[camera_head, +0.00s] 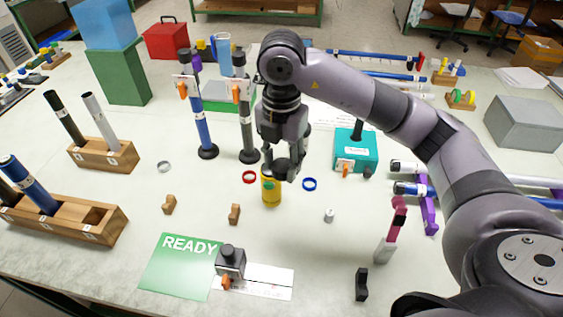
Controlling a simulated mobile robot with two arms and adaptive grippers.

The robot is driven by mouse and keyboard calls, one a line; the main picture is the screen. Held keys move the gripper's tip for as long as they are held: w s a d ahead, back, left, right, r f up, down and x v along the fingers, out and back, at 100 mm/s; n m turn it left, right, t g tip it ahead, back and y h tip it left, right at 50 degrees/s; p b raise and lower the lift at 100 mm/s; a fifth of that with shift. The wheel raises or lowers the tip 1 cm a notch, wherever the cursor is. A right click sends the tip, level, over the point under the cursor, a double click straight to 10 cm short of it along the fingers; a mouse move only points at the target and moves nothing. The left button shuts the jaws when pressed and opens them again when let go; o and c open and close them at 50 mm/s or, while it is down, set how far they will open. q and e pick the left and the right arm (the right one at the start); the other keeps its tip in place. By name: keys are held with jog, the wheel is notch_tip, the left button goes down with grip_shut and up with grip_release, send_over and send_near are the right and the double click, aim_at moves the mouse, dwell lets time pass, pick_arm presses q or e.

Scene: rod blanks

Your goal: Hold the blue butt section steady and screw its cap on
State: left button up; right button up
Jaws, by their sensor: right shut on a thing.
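My right gripper (283,166) reaches down from the right arm to the table's middle. It is shut on the top of a yellow pot (271,191), whose upper end the fingers partly hide. A blue section (202,130) stands upright in a round black foot at the left, with an orange clip on a white bracket near its top. Another blue section (35,188) leans in a wooden rack at the left edge. I cannot tell which is the butt section, nor pick out its cap. My left gripper is not in view.
A dark section (247,128) stands beside the upright blue one. A red ring (249,177) and a blue ring (309,184) lie either side of the pot. A teal box (356,152) is to the right. A green READY mat (178,268) lies in front; the table between is mostly clear.

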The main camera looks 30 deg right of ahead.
jog(key=n, duration=0.4)
jog(key=s+f+n, duration=0.1)
jog(key=n, duration=0.1)
jog(key=shift+a+n, duration=0.2)
jog(key=shift+n, duration=0.1)
jog(key=n, duration=0.3)
jog(key=s+n, duration=0.1)
jog(key=n, duration=0.1)
jog(key=shift+a+f, duration=0.15)
jog(key=shift+f, duration=0.25)
jog(key=s+a+f+n, duration=0.1)
jog(key=s+f+n, duration=0.1)
jog(key=n, duration=1.5)
jog(key=s+a+f+n, duration=0.1)
jog(key=s+n, duration=0.3)
jog(key=n, duration=1.4)
jog(key=shift+a+f+n, duration=0.15)
jog(key=shift+f+n, duration=0.15)
jog(key=shift+f, duration=0.2)
